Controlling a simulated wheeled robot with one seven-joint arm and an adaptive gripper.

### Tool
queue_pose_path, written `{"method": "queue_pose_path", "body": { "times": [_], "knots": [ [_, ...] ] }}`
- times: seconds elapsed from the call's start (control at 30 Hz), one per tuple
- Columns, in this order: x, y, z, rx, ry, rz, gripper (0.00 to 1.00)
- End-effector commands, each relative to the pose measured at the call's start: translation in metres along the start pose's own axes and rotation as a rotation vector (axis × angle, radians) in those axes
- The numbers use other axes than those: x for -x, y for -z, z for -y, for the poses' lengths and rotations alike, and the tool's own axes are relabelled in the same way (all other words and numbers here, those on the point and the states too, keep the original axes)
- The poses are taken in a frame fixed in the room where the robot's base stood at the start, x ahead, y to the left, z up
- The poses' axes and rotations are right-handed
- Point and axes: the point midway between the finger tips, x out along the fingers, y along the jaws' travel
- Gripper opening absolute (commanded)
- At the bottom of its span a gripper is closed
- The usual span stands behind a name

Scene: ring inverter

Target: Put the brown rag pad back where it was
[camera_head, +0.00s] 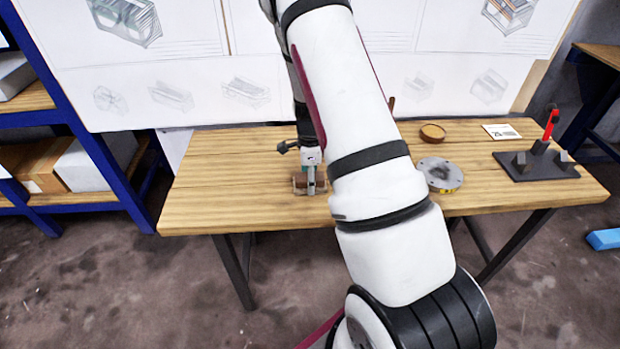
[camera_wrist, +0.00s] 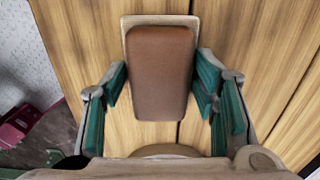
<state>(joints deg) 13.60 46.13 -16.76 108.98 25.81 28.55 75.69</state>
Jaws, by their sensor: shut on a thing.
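The brown rag pad (camera_wrist: 161,75) is a rounded brown block on a pale beige backing in the wrist view. It lies between the teal-lined fingers of my gripper (camera_wrist: 161,85), which is shut on it. In the head view the pad (camera_head: 300,184) shows at the tip of my gripper (camera_head: 311,184), at the left part of the wooden table. It is at or just above the tabletop; I cannot tell if it touches.
On the table (camera_head: 230,200) to the right are a round grey metal disc (camera_head: 440,174), a round brown dish (camera_head: 432,133), a white card (camera_head: 501,132) and a dark stand with a red tool (camera_head: 536,163). My arm hides the table's middle. The left end is clear.

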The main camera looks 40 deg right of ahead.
Motion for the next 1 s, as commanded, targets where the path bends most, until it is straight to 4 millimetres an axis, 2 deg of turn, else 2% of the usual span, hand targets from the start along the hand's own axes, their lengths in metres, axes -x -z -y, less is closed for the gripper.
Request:
{"method": "queue_pose_path", "body": {
  "times": [0.3, 0.33, 0.4, 0.77, 0.87, 1.0],
  "knots": [
    [-0.003, 0.0, 0.0, 0.0, 0.001, 0.0, 0.28],
    [-0.002, 0.0, 0.0, 0.0, 0.001, 0.0, 0.6],
    [-0.002, 0.0, 0.0, 0.0, 0.0, 0.0, 0.74],
    [0.001, 0.0, 0.0, 0.0, 0.001, 0.0, 0.74],
    [0.009, 0.0, 0.001, 0.001, 0.003, 0.0, 0.74],
    [0.034, 0.0, 0.001, 0.002, 0.004, 0.0, 0.74]
  ]
}}
